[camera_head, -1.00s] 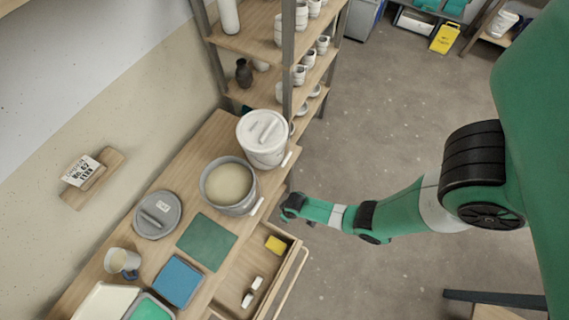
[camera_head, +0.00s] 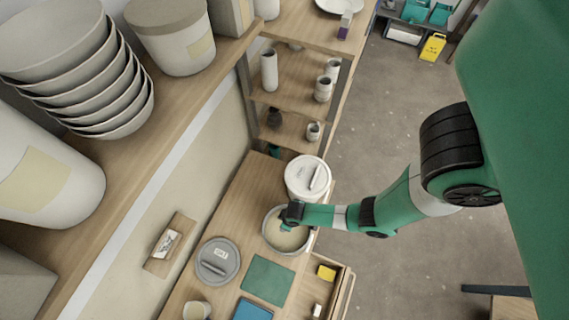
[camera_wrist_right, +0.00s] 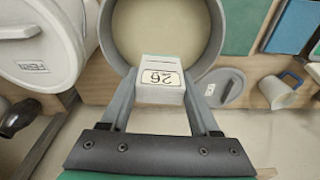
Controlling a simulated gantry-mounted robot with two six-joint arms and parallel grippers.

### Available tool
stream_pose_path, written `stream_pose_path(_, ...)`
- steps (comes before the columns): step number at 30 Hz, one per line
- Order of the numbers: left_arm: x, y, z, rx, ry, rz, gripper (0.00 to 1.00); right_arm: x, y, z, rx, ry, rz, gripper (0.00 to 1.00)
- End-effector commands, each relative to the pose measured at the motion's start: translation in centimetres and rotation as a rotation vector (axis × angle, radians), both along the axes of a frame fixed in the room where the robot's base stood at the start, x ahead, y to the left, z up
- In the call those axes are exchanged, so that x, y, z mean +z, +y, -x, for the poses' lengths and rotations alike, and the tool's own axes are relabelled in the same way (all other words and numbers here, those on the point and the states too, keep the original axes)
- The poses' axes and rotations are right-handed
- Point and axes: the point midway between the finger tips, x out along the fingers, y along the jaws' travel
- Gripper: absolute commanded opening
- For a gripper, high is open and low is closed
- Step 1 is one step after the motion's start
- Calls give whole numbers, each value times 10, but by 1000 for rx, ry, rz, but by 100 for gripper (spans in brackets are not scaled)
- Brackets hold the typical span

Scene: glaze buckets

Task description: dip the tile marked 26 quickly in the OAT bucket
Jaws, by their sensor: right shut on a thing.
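The tile marked 26 (camera_wrist_right: 160,88) is a small white block with a dark-framed number plate, held between the two fingers of my right gripper (camera_wrist_right: 160,95). In the head view my right gripper (camera_head: 290,217) is over the open grey bucket (camera_head: 266,236), which holds cream glaze. The same bucket (camera_wrist_right: 213,50) fills the top middle of the wrist view. I cannot tell whether the tile's far end touches the glaze. No label shows on this bucket. My left gripper is not in view.
A lidded white bucket (camera_head: 305,178) stands right behind the open one; its label (camera_wrist_right: 34,68) seems to read FERN. A grey lid (camera_head: 217,261), a green mat (camera_head: 267,280) and a mug (camera_head: 197,310) lie nearer. An open drawer (camera_head: 338,287) holds a yellow block.

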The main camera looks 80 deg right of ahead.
Motion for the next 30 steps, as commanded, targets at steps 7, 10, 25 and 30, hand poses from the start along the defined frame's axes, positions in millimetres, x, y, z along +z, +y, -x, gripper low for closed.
stream_pose_path(7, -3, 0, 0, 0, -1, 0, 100, -3, 0, 0, 0, 1, 0, 0)
stream_pose_path(10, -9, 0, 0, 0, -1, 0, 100, -10, 0, 0, 0, 1, 0, 0)
stream_pose_path(25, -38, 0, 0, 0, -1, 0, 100, -40, 0, -1, 0, 0, 0, 0)
stream_pose_path(30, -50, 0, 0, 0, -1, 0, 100, -52, 0, -1, 0, 0, 0, 0)
